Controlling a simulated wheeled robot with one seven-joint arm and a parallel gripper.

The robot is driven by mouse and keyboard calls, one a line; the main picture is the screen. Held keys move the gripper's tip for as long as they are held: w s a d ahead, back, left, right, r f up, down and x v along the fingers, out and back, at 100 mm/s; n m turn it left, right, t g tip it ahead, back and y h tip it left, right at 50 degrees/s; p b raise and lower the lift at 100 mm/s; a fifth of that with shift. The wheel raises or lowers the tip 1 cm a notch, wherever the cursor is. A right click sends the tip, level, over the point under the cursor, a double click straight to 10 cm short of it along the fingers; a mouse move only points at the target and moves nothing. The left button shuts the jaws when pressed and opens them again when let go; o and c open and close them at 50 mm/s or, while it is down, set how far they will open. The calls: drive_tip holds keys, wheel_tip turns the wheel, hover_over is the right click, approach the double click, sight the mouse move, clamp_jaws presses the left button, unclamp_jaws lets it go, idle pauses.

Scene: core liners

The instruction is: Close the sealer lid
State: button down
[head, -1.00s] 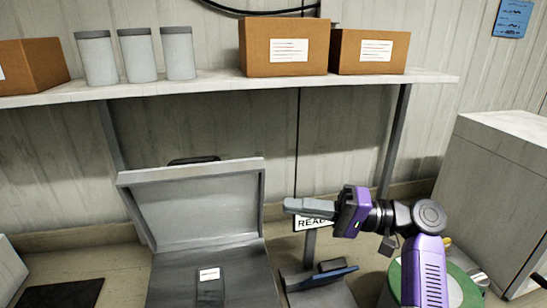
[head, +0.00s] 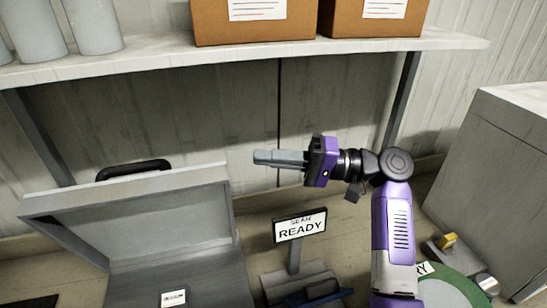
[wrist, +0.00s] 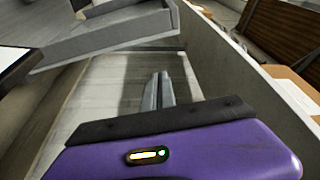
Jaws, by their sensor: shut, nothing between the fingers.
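The grey sealer lid (head: 135,225) stands raised and tilted back, with a black handle (head: 134,171) on its top edge. The sealer body (head: 200,285) lies below it, with a small white label inside. My gripper (head: 256,157) is shut and empty, to the right of the lid and a little above its top edge. Its fingers point left and are apart from the lid. In the wrist view my closed fingers (wrist: 158,90) point ahead, and a grey panel edge, likely the lid (wrist: 110,35), shows at upper left.
A READY sign (head: 300,228) stands on a post right of the sealer. A shelf (head: 150,62) with boxes (head: 255,22) and grey canisters (head: 95,25) runs above. A green round surface (head: 450,290) and a grey cabinet (head: 500,180) are at right.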

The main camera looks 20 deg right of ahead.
drive_tip(key=f+x, duration=0.1)
drive_tip(key=x, duration=0.6)
drive_tip(key=s+p, duration=0.1)
drive_tip(key=s, duration=0.3)
drive_tip(key=shift+d, duration=0.1)
